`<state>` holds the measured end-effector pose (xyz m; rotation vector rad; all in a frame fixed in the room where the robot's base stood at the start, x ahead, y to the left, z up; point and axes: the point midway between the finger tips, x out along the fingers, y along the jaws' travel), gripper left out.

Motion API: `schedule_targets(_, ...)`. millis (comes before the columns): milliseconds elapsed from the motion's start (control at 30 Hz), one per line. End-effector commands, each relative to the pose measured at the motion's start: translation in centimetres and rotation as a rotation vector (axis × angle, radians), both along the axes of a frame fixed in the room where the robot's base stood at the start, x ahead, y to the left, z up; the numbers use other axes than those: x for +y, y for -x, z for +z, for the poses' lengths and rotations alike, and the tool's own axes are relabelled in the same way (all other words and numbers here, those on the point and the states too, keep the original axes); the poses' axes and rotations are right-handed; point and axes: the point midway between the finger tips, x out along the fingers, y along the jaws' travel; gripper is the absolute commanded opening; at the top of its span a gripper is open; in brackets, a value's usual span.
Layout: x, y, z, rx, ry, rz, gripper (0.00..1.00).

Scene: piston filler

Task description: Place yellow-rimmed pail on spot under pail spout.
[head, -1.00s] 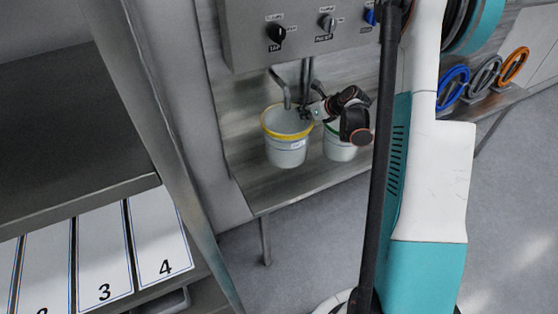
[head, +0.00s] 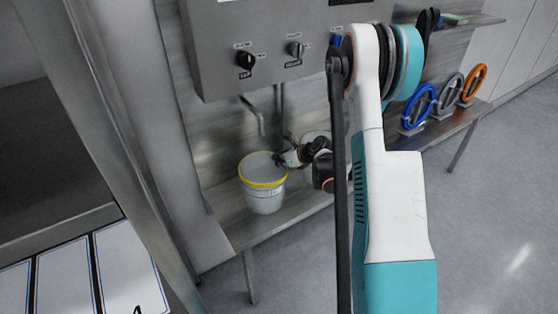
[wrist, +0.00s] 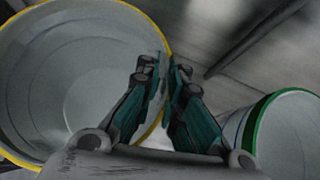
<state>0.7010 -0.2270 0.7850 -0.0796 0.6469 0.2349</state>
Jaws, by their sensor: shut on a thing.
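The yellow-rimmed pail (head: 264,198) is whitish, upright and empty inside, at or just above the shelf in the head view. Its rim is below and slightly in front of the bent pail spout (head: 254,108), with a gap between them. My gripper (head: 281,159) is shut on the pail's right rim. The wrist view shows both fingers (wrist: 168,82) pinching the rim of the large pail (wrist: 85,75). I cannot tell whether the pail's base touches the shelf; the spot under the spout is hidden.
A green-rimmed pail (wrist: 285,140) stands close on the right, mostly behind my arm in the head view. The grey control box (head: 215,55) with knobs hangs above. The shelf (head: 235,218) has a front edge close by. Blue, grey and orange rings (head: 473,84) stand farther right.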

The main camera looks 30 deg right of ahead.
Motion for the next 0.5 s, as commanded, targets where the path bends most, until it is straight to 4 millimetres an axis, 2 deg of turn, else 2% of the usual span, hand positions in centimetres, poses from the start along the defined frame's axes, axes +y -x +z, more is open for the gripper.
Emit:
schedule_targets(167, -0.01, -0.02, -0.23, 0.000, 0.000, 0.000, 0.00)
schedule_targets(200, -0.01, -0.01, -0.21, 0.000, 0.000, 0.000, 0.15)
schedule_targets(267, -0.01, -0.01, -0.21, 0.000, 0.000, 0.000, 0.28)
schedule_targets(500, -0.01, -0.01, -0.21, 0.000, 0.000, 0.000, 0.30)
